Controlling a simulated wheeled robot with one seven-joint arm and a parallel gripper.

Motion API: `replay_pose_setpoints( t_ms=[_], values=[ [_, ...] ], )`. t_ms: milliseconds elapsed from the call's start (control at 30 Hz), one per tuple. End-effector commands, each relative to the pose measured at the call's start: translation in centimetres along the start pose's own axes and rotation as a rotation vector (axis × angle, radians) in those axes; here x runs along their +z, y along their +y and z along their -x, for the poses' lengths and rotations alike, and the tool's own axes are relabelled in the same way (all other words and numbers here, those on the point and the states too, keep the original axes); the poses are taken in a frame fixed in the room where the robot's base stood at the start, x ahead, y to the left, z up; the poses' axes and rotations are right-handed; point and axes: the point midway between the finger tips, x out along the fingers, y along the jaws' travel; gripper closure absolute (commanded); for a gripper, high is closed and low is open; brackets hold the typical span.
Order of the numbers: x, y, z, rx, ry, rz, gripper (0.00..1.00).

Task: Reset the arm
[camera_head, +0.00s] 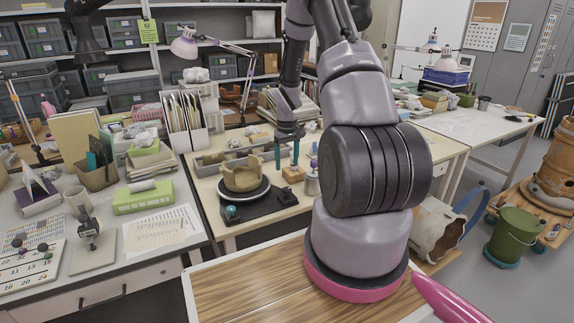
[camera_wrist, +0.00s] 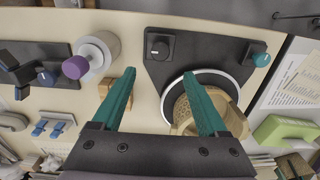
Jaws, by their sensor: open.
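My gripper (camera_head: 287,153) is in the middle of the head view, above the far worktable. Its two teal fingers are apart with nothing between them. A tan, broken-rimmed pottery vessel (camera_head: 242,176) stands on a round black turntable (camera_head: 255,194), just left of my gripper. In the wrist view the vessel (camera_wrist: 182,112) is partly hidden behind the right finger. A small wooden block (camera_head: 292,174) sits below the fingers on the table.
A jar with a purple top (camera_wrist: 76,67) stands left of the fingers in the wrist view. A grey sorting tray (camera_head: 212,160) lies behind the vessel. The left desk holds a green box (camera_head: 143,198) and papers (camera_head: 160,230). A green bucket (camera_head: 515,236) stands on the floor at right.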

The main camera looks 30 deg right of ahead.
Motion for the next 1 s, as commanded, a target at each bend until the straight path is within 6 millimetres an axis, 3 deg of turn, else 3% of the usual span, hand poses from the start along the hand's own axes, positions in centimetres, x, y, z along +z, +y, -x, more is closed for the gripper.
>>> replay_pose_setpoints(
  t_ms=[300, 433, 667, 800, 1000],
  values=[
    [0.0, 0.0, 0.1, 0.001, 0.002, -0.001, 0.24],
    [-0.2, -0.5, 2.6, 0.007, 0.025, -0.014, 0.24],
    [0.8, -3.0, 13.8, 0.02, 0.132, -0.089, 0.24],
    [3.0, -5.1, 20.6, 0.011, 0.205, -0.145, 0.24],
    [7.6, -8.2, 28.8, -0.025, 0.312, -0.219, 0.24]
  ],
)
